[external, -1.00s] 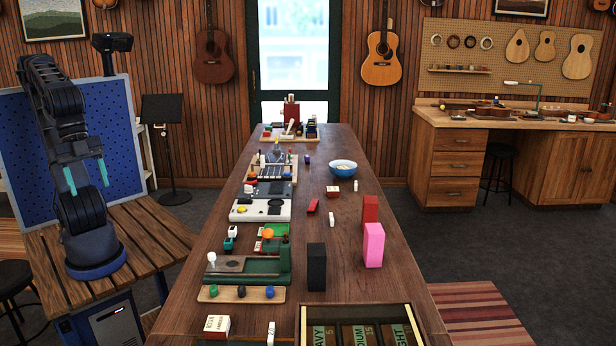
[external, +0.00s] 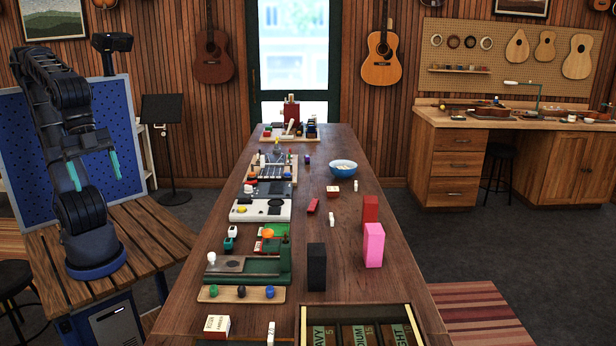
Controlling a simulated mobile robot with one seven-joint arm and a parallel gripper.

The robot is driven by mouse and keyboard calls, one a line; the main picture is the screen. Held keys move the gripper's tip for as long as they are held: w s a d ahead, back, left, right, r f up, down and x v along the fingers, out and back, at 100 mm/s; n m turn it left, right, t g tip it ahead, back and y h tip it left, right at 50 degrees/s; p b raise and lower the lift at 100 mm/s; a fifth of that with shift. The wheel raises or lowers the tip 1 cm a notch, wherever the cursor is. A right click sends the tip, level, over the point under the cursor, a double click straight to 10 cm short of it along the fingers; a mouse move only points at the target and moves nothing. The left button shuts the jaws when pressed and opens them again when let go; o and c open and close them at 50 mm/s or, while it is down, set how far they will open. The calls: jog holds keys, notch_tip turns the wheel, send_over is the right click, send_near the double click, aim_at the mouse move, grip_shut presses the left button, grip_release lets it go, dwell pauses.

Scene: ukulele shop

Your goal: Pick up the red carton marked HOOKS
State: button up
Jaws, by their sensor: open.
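A red carton (external: 370,209) stands upright on the right side of the long wooden table (external: 350,290), partly hidden behind a pink carton (external: 374,245). No lettering can be read on it, so I cannot tell if it is marked HOOKS. Another red box (external: 291,111) stands at the far end of the table, and a small red item (external: 313,206) lies mid-table. My gripper (external: 94,171) is open and empty, with teal fingertips pointing down. It is left of the table, above the slatted wooden bench, well apart from every carton.
A tall black box (external: 316,267) stands left of the pink carton. A blue bowl (external: 343,168) sits farther back. Trays and small gear line the table's left side. An open compartmented drawer or box (external: 360,312) is at the near end.

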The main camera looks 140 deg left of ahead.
jog(key=w+a+r+n, duration=0.1)
jog(key=w+a+r, duration=0.2)
jog(key=w+a, duration=0.35)
jog(key=w+a+r+n, duration=0.15)
jog(key=w+a, duration=0.25)
jog(key=w, duration=0.5)
jog(key=n+g+y, duration=0.1)
jog(key=n+y, duration=0.2)
jog(key=n, duration=0.2)
send_over(369, 200)
jog(key=s+d, duration=0.2)
jog(key=s, duration=0.1)
notch_tip(369, 200, down, 15)
jog(key=x, duration=1)
jog(key=shift+w+f, duration=0.15)
jog(key=shift+f, duration=0.15)
jog(key=shift+c, duration=0.4)
jog(key=c, duration=1.1)
